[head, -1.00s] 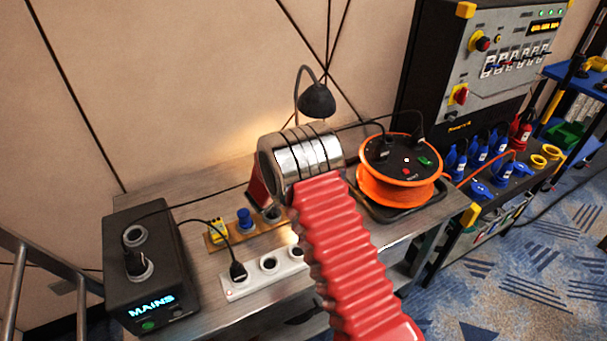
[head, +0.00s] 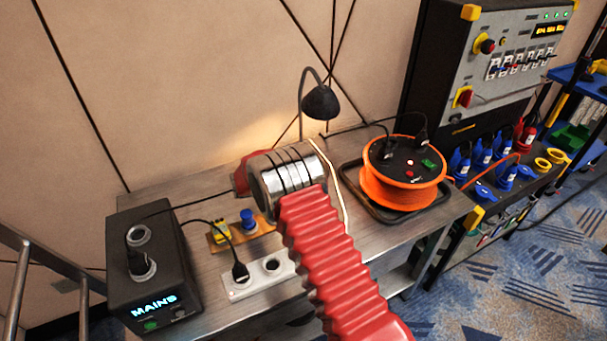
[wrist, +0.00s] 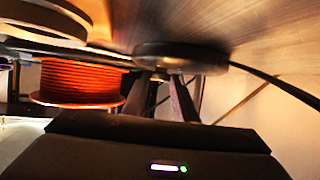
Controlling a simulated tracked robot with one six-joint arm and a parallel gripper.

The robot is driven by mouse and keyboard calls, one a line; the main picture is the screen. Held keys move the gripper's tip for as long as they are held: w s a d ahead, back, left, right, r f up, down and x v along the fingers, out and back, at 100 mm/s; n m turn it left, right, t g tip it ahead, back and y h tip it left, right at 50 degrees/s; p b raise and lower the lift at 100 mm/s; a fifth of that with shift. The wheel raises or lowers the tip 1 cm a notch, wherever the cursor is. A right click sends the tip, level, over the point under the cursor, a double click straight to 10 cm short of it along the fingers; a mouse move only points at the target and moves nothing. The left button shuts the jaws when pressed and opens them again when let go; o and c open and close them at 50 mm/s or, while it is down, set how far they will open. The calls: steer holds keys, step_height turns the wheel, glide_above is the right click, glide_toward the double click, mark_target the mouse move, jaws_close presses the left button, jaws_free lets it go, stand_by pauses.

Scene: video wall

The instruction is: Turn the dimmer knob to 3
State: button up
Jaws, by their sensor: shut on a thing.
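In the head view, my silver wrist and red sleeve hide the fingers and the knob. The black desk lamp (head: 320,102) stands behind my wrist, with warm light on the wall.
An orange cable reel (head: 385,190) sits in a dark tray to the right. A MAINS box (head: 150,255), a white socket strip (head: 240,289) and a blue knob-like piece (head: 248,219) are on the left. A pale cord (head: 334,185) passes right of my wrist.

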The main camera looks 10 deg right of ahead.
steer(key=shift+d, duration=0.25)
steer(key=o, duration=1)
steer(key=shift+a, duration=0.1)
steer(key=shift+o, duration=0.2)
steer(key=shift+r, duration=0.1)
step_height(320, 180, up, 10)
